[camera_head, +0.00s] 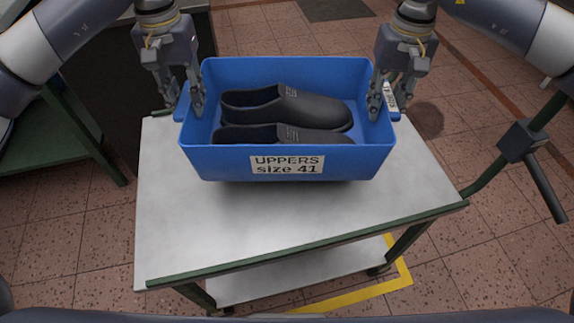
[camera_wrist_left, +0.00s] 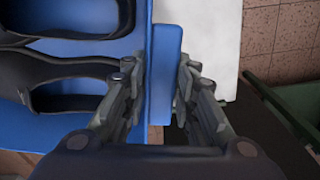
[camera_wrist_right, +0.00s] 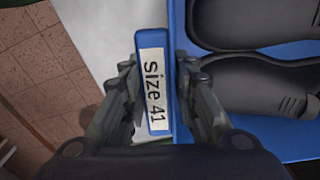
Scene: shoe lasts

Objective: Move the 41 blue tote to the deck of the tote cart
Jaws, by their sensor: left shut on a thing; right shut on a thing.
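The blue tote (camera_head: 262,163), labelled "UPPERS size 41", is over the pale deck (camera_head: 190,235) of the cart, toward its far side in the head view. It looks level, with a shadow under its front; I cannot tell whether it touches the deck. Two dark shoe uppers (camera_head: 290,106) lie in it. My left gripper (camera_head: 197,108) is shut on its left rim, also seen in the left wrist view (camera_wrist_left: 164,75). My right gripper (camera_head: 377,105) is shut on its right rim, where a "size 41" label (camera_wrist_right: 154,90) shows in the right wrist view.
The front part of the deck is bare. The cart has a lower shelf (camera_head: 300,272) and a dark handle (camera_head: 540,170) at the right. A green table (camera_head: 50,135) stands at the left, with a dark cabinet behind. Yellow tape (camera_head: 360,298) marks the tiled floor.

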